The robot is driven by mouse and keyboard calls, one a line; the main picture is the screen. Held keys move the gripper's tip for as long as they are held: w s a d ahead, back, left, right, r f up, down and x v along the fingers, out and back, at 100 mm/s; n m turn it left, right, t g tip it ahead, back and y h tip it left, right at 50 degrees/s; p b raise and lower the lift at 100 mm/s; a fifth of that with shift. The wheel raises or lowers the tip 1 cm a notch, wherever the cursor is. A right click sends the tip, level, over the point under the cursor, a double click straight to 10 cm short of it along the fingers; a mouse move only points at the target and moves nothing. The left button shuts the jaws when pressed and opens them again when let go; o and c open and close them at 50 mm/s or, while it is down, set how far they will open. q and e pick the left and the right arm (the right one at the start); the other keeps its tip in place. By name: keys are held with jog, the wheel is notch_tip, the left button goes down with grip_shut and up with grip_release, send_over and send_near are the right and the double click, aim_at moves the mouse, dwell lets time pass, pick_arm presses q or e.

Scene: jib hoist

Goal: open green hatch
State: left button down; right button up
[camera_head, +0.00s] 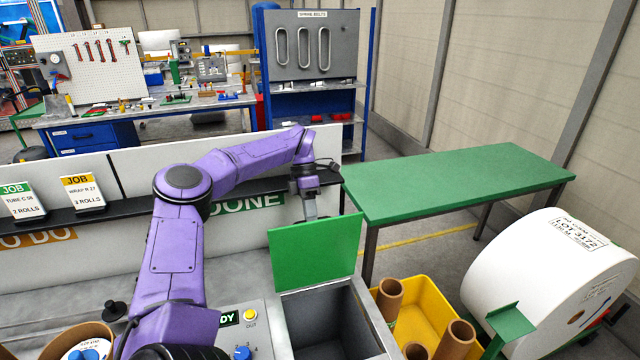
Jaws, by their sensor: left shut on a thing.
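The green hatch (316,249) is a flat green lid standing raised and tilted at the far side of a grey open box (334,320). The dark inside of the box shows below it. My left arm is purple and reaches in from the left over the counter. Its gripper (311,212) is at the top edge of the hatch, behind it, and is shut on it. The fingertips are partly hidden by the lid. My right gripper is not in view.
A control panel with a yellow button (250,314) is left of the box. A yellow bin (424,308) with cardboard tubes and a large white roll (545,280) stand to the right. A green table (455,182) is behind.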

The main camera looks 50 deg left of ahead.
pick_arm(q)
jog(key=shift+s+a+f, duration=0.15)
jog(key=shift+f, duration=0.3)
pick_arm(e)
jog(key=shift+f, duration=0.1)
pick_arm(q)
jog(key=c, duration=1.1)
grip_release()
jog(key=v, duration=1)
jog(key=shift+w+a+r, duration=0.15)
jog(key=shift+w+a, duration=0.15)
jog(key=shift+a, duration=0.15)
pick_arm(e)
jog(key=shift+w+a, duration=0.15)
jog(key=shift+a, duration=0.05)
